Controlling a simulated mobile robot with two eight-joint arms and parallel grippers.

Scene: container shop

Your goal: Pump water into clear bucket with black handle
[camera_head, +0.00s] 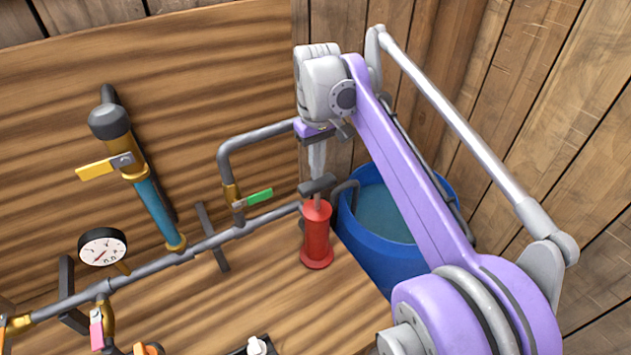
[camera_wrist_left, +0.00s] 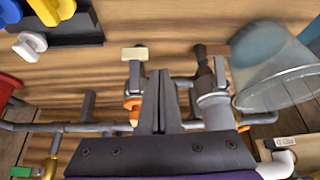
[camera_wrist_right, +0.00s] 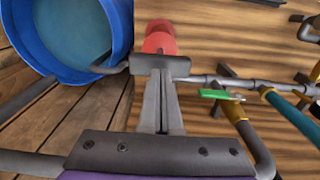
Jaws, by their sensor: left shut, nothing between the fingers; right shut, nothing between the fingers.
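The red pump (camera_head: 316,240) stands upright on the wooden board, with a dark crossbar handle (camera_head: 318,185) on its rod. My right gripper (camera_head: 317,170) is shut and points down at this handle. In the right wrist view its fingertips (camera_wrist_right: 161,76) meet or overlap the handle (camera_wrist_right: 150,66); I cannot tell whether they press on it. A clear bucket (camera_wrist_left: 270,65) shows at the right of the left wrist view, beside the pipes; its handle is not clear to see. My left gripper (camera_wrist_left: 161,75) is shut and empty over the pipework, outside the head view.
A blue barrel of water (camera_head: 365,240) stands right of the pump, with a dark hose (camera_head: 345,188) over its rim. Pipes carry a green valve handle (camera_head: 260,198), a yellow one (camera_head: 97,170) and a gauge (camera_head: 103,247). Wooden walls close the back and right.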

